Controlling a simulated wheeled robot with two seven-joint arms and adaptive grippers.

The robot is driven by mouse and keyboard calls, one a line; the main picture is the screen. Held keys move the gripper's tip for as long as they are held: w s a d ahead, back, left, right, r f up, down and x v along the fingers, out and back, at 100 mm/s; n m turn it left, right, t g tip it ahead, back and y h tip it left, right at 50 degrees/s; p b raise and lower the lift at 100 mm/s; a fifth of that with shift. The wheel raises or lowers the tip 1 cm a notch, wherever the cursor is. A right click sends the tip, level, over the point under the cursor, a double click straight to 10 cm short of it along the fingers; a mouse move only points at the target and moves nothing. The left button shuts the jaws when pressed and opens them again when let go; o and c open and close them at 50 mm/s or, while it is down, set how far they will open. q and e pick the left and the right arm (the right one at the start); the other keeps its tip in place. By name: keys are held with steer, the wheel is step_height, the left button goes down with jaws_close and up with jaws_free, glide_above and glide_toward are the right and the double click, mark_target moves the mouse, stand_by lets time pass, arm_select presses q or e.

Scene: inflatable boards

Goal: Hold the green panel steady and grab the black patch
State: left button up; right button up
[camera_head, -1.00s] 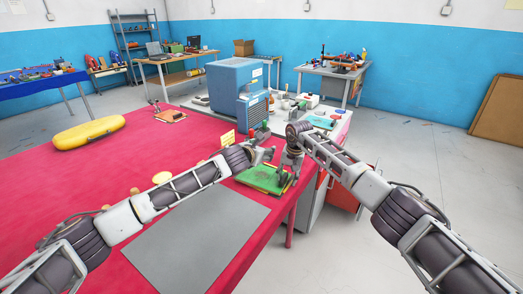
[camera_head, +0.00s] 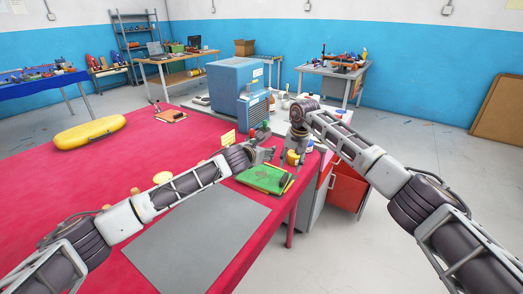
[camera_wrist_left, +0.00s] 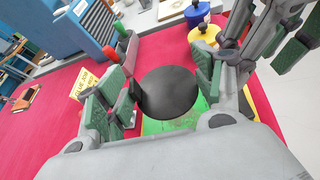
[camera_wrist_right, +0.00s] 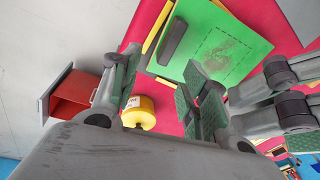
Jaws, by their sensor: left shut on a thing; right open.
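The green panel (camera_head: 262,178) lies flat near the right edge of the red table; it also shows in the right wrist view (camera_wrist_right: 240,22), with a scuffed area on it. A dark bar (camera_wrist_right: 172,40) lies along the panel's side. My left gripper (camera_head: 266,155) is over the panel's far end. It is shut on a round black patch (camera_wrist_left: 170,92), which sits between its fingers in the left wrist view and hides part of the panel. My right gripper (camera_head: 294,160) is open and empty, above and beside the panel's right side; its finger pads (camera_wrist_right: 165,90) are well apart.
A yellow container (camera_wrist_right: 138,112) stands close to my right gripper. A blue machine (camera_head: 238,88) is behind the panel, with a yellow label card (camera_wrist_left: 85,85) near it. An open red drawer (camera_head: 348,187) is at right. A grey mat (camera_head: 195,240) lies in front.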

steer(key=shift+s+d+r, duration=0.15)
steer(key=shift+r, duration=0.85)
steer(key=shift+s+d+r, duration=0.1)
steer(key=shift+s+r, duration=0.05)
steer(key=shift+r, duration=0.8)
steer(key=shift+s, duration=0.15)
